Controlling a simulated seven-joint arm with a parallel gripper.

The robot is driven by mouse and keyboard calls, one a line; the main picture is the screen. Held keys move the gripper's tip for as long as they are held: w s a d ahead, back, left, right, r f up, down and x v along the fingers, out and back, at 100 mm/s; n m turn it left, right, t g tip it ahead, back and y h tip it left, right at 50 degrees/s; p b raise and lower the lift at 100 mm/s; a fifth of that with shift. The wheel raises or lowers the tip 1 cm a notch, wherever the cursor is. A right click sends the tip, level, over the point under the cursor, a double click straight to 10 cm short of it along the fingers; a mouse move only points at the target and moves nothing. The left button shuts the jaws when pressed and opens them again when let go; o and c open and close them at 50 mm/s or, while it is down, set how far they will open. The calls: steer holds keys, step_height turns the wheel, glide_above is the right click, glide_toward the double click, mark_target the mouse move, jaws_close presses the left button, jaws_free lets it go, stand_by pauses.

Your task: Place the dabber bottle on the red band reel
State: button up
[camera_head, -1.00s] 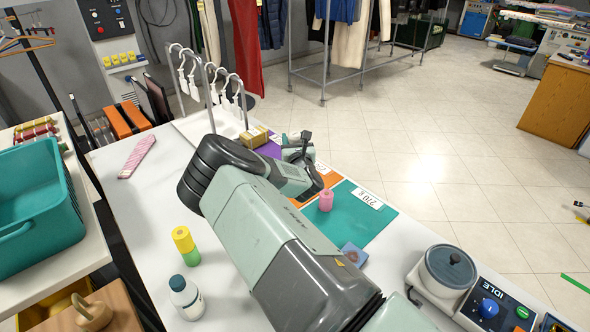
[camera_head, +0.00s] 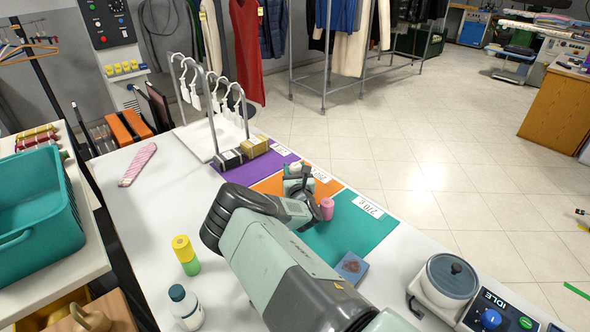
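A pinkish-red cylinder (camera_head: 327,209), perhaps the red band reel, stands on the teal mat (camera_head: 352,228). My gripper (camera_head: 298,181) is over the orange and teal mats, just left of and beyond the cylinder, well away from the bottle. A small whitish object with some orange (camera_head: 299,167) shows at its far side. The fingers are too small and partly hidden, so I cannot tell whether they hold anything.
A yellow-and-green cylinder (camera_head: 186,254) stands behind the bottle. A blue-grey square (camera_head: 351,267) lies on the teal mat's near edge. Dark and tan boxes (camera_head: 255,147) sit by the purple mat and hanger rack. The counter's left side is mostly clear.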

steer(key=o, duration=0.4)
steer(key=shift+o, duration=0.2)
